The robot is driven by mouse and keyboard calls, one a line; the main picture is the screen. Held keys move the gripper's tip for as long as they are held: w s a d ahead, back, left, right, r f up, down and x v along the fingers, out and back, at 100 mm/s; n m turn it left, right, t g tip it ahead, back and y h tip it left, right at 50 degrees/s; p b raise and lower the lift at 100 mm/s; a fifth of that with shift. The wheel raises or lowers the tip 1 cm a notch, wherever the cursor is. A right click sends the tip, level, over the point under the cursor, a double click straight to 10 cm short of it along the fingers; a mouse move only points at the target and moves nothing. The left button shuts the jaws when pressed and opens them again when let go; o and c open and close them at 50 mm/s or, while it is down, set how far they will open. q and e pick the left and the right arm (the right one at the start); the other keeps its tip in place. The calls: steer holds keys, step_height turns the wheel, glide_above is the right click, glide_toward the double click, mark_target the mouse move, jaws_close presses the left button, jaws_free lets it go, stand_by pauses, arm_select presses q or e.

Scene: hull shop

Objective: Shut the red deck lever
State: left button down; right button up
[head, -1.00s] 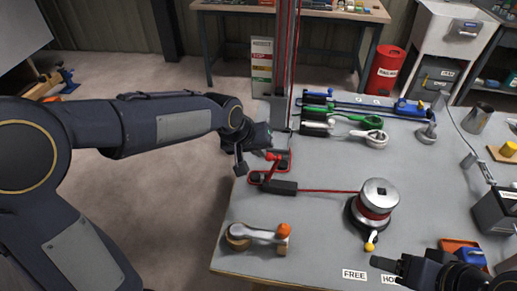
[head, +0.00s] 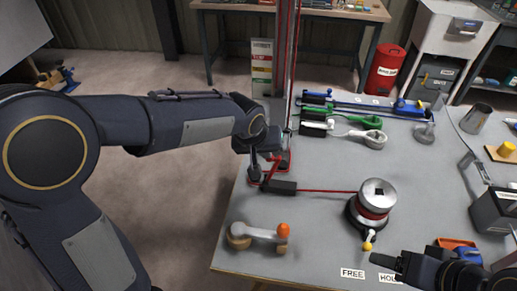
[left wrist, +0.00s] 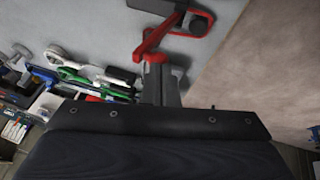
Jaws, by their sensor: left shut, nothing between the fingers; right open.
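The red deck lever (head: 270,174) stands on a small dark fitting at the left edge of the grey bench, near the mast foot. In the left wrist view the red lever (left wrist: 153,42) shows as a bent arm that looks raised off its red and black base (left wrist: 192,20). My left gripper (head: 255,172) is shut and empty, pointing down beside the lever's left side. In the left wrist view its fingers (left wrist: 161,82) overlap the lever's end; I cannot tell if they touch. My right gripper (head: 378,268) is open at the bench's front right, far from the lever.
A red line runs from a dark block (head: 283,187) to a winch (head: 375,200). Green (head: 330,121), blue and white levers lie behind. A handle with an orange knob (head: 283,231) lies in front. Bare bench top lies between it and the winch.

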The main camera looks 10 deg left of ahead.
arm_select(q)
steer(key=shift+d+f+m+t+y+b, duration=0.1)
steer(key=shift+d+f+m+y+b, duration=0.4)
steer(key=shift+d+f+y, duration=1.25)
steer(key=shift+d+f+m+t+y+b, duration=0.1)
steer(key=shift+d+f+m+y+b, duration=0.4)
steer(key=shift+d+f+y, duration=1.25)
steer(key=shift+d+f+m+t+y+b, duration=0.1)
steer(key=shift+d+f+m+y+b, duration=0.5)
steer(key=shift+d+y, duration=2.15)
steer(key=shift+d+f+h, duration=0.2)
steer(key=shift+d+h, duration=0.25)
steer(key=shift+a, duration=0.15)
